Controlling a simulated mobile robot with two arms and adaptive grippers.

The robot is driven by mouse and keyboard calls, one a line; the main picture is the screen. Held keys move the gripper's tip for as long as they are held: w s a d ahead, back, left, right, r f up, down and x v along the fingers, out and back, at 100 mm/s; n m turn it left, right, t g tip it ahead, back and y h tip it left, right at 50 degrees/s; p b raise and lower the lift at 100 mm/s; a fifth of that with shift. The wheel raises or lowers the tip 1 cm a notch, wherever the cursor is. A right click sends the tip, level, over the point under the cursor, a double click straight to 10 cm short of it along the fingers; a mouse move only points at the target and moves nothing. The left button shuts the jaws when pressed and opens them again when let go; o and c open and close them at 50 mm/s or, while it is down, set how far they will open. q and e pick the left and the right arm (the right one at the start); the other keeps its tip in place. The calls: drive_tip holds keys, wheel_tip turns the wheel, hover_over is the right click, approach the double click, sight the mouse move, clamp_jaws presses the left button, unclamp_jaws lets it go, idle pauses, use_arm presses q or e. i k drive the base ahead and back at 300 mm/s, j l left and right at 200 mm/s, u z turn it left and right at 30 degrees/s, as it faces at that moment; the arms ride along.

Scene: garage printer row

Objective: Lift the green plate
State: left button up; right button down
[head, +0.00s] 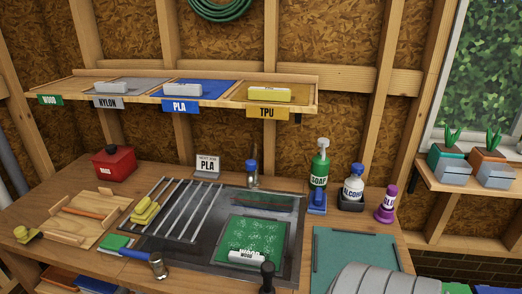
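Neither of my grippers can be made out in the head view. A grey rounded ribbed shape covers the bench's front right edge.
A metal rack (184,211) and yellow blocks (144,212) lie left of the plate. Soap (319,169), alcohol (353,187) and glue (386,206) bottles stand behind right. A teal mat (335,258) lies right.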

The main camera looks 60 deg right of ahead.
sight(248, 241)
drive_tip(key=z, duration=1.65)
drive_tip(key=k+j+z, duration=0.45)
drive_tip(key=z, duration=0.25)
drive_tip(key=k+j+z, duration=0.1)
drive_tip(key=k+z, duration=0.2)
